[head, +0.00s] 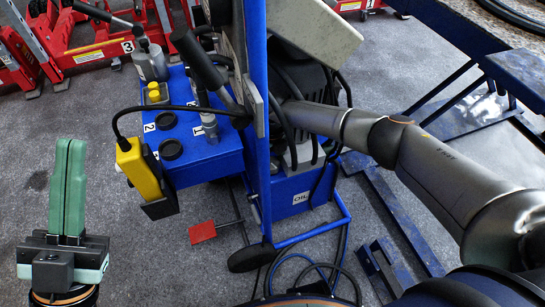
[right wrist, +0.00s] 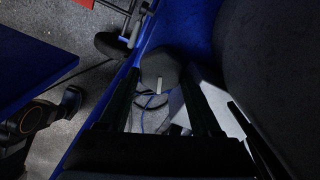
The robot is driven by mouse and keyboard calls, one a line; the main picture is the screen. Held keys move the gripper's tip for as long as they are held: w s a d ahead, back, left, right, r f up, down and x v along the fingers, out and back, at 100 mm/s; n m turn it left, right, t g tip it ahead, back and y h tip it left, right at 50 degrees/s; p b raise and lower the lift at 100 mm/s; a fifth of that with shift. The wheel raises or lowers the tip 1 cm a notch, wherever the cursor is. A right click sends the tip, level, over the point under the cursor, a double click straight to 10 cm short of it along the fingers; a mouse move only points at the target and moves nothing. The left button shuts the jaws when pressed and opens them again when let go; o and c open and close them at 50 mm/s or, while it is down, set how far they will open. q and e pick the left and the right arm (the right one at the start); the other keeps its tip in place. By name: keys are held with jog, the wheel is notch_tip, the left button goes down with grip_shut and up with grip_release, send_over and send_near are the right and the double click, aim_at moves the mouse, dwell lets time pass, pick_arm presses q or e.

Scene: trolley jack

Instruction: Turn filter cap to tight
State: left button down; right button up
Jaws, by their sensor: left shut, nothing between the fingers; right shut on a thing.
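The filter cap appears to be the dark rounded knob (right wrist: 157,66) in the right wrist view, with a short white mark pointing toward the bottom of the picture. My right gripper (right wrist: 160,80) has one dark finger on each side of it and is shut on it. In the head view my right arm reaches in from the right behind the blue upright panel, where its gripper and the cap are hidden by the panel and hoses. My left gripper (head: 68,190) has its green fingers pressed together, empty, at the lower left above the floor.
A blue panel (head: 256,130) stands beside the blue tank (head: 290,195) marked OIL. A blue control box (head: 215,160) carries levers, and a yellow pendant (head: 138,168) hangs on its side. A red pedal (head: 202,232) is low down. Red jacks (head: 85,50) stand behind. Grey floor is free at left.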

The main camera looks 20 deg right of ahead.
jog(key=shift+m+p, duration=0.75)
jog(key=shift+m, duration=1.15)
jog(key=o, duration=1.4)
jog(key=shift+a, duration=0.1)
jog(key=shift+c, duration=0.2)
